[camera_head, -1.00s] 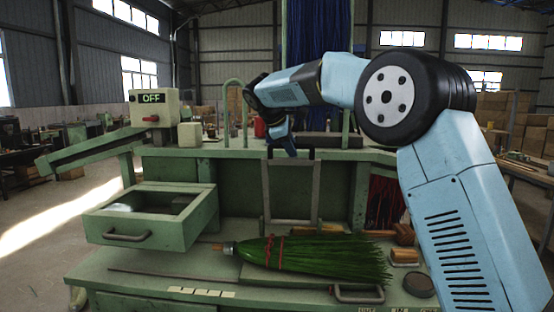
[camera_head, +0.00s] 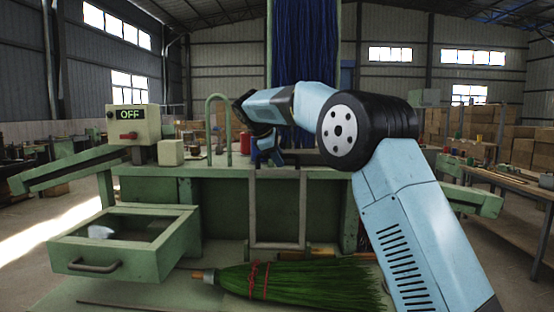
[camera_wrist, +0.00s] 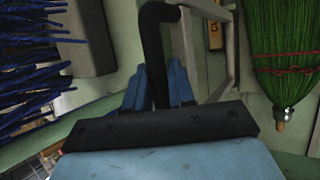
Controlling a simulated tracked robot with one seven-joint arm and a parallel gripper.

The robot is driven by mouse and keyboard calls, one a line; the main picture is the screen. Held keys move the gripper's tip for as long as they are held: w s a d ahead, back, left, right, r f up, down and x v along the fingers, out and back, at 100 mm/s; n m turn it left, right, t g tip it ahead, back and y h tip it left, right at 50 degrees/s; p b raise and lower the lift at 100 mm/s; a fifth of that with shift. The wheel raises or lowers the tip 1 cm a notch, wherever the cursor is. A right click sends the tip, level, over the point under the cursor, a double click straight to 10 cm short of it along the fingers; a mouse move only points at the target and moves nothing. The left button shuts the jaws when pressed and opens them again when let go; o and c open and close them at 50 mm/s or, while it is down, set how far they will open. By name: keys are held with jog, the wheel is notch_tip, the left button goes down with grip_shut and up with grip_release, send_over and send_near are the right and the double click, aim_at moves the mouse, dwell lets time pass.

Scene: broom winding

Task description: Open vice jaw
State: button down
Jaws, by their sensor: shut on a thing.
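A pale metal frame (camera_head: 301,215) stands near upright against the front of the green winding bench, below its top edge. In the wrist view, the frame (camera_wrist: 216,60) lies beyond my fingers, and a black bent handle (camera_wrist: 152,45) rises between them. My gripper (camera_wrist: 155,88) is shut on this black handle. In the head view, my gripper (camera_head: 268,155) is small and dark at the frame's top edge, so the grip itself cannot be made out. A dark grey block (camera_wrist: 90,38) lies beside the handle; in the head view, it is partly behind my arm.
A green broom (camera_head: 290,283) with red binding lies on the lower table, also seen in the wrist view (camera_wrist: 285,45). An open drawer (camera_head: 125,250) juts out at left. A control box (camera_head: 133,125) reads OFF. Blue bristles (camera_head: 303,60) hang behind my arm.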

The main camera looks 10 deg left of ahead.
jog(key=shift+f, duration=0.1)
jog(key=c, duration=1.3)
grip_release()
jog(key=shift+o, duration=1.2)
jog(key=shift+s+a, duration=0.1)
jog(key=v, duration=1.3)
jog(key=shift+r, duration=0.4)
jog(key=shift+s, duration=0.15)
